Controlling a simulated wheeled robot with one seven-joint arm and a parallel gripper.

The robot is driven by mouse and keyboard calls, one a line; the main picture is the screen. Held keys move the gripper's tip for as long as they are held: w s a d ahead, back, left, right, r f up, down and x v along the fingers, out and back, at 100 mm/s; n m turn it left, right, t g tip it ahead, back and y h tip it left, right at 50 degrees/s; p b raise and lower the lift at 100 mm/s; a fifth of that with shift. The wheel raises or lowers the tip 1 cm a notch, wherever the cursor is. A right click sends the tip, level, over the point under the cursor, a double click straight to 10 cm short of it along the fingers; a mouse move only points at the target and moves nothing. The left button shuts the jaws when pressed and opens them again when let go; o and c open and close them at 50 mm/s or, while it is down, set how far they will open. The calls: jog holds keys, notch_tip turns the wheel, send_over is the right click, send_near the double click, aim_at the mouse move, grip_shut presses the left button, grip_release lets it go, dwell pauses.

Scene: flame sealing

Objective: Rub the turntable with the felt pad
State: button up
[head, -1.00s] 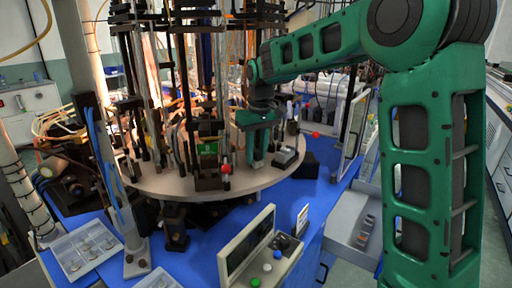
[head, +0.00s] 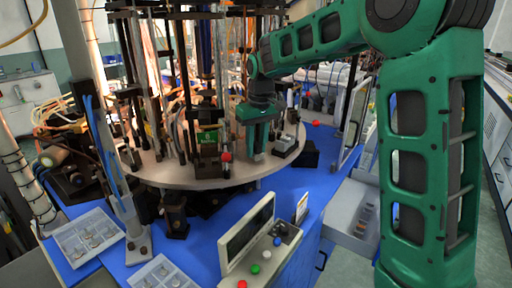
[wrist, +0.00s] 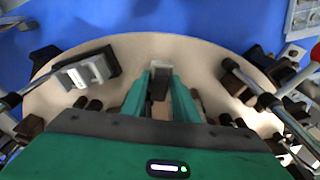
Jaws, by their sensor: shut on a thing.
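The turntable (head: 225,178) is a beige round plate in the middle of the head view, and its bare rim also shows in the wrist view (wrist: 205,55). My gripper (head: 256,154) points down over its front right part. In the wrist view my gripper (wrist: 160,78) has its green fingers shut on a small dark block, which I take to be the felt pad (wrist: 159,86). A paler brownish part shows below the block. The pad is low at the plate; I cannot tell whether it touches the surface.
A grey block on a black base (head: 286,146) sits on the turntable just right of my gripper. Fixtures and rods with a red ball (head: 226,157) crowd its left. A screen console (head: 248,232) and clear parts trays (head: 86,236) stand in front on the blue table.

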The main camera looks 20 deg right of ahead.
jog(key=shift+f, duration=0.9)
jog(key=shift+s+d+r, duration=0.1)
jog(key=shift+s+d, duration=0.5)
jog(key=shift+s, duration=0.2)
jog(key=shift+s+d, duration=0.55)
jog(key=shift+s, duration=0.25)
jog(key=shift+w+a+f, duration=0.2)
jog(key=shift+w+a, duration=0.4)
jog(key=shift+w, duration=0.15)
jog(key=shift+w+a+f, duration=0.2)
jog(key=shift+w+a, duration=0.4)
jog(key=shift+w, duration=0.15)
jog(key=shift+c, duration=0.4)
